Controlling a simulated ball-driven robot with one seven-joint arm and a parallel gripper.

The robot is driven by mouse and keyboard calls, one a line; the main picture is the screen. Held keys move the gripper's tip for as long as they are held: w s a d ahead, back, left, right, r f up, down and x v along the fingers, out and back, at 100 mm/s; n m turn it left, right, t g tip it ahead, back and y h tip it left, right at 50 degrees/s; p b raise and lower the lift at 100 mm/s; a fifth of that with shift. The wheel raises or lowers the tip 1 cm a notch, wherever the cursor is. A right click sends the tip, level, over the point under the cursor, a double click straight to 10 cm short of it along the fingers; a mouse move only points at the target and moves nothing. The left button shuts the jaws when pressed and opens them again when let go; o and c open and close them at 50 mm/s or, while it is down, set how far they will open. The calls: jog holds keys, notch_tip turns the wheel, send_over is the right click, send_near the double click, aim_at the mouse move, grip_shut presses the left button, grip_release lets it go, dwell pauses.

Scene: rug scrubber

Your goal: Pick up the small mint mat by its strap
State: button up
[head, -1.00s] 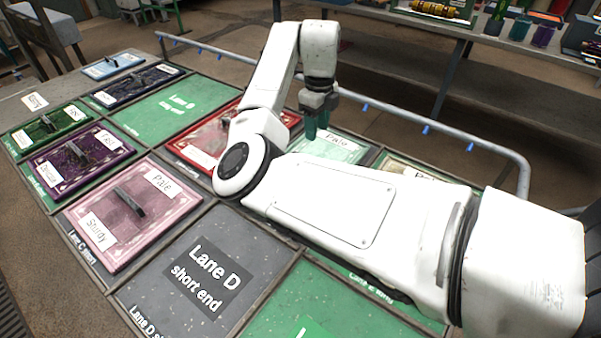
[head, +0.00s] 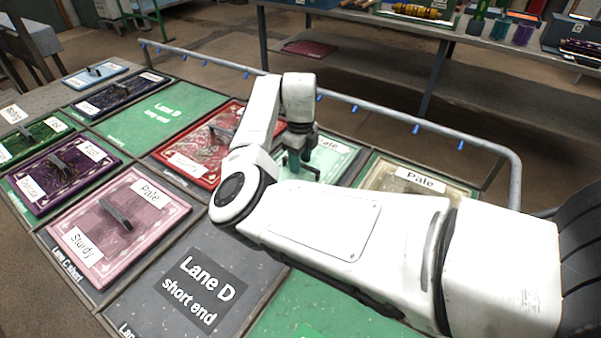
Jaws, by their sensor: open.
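The small mint mat (head: 334,158) lies on the bench right of the red mat, with a pale label at its far edge. My arm hides its near left part.
A red mat (head: 200,148) lies just left and a beige mat (head: 400,178) just right. A pink mat (head: 85,210) with a dark strap lies front left. A grey pipe rail (head: 385,118) runs behind the bench. Lane D's short end (head: 240,255) is bare.

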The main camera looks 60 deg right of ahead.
jog(key=shift+f, duration=0.85)
grip_shut()
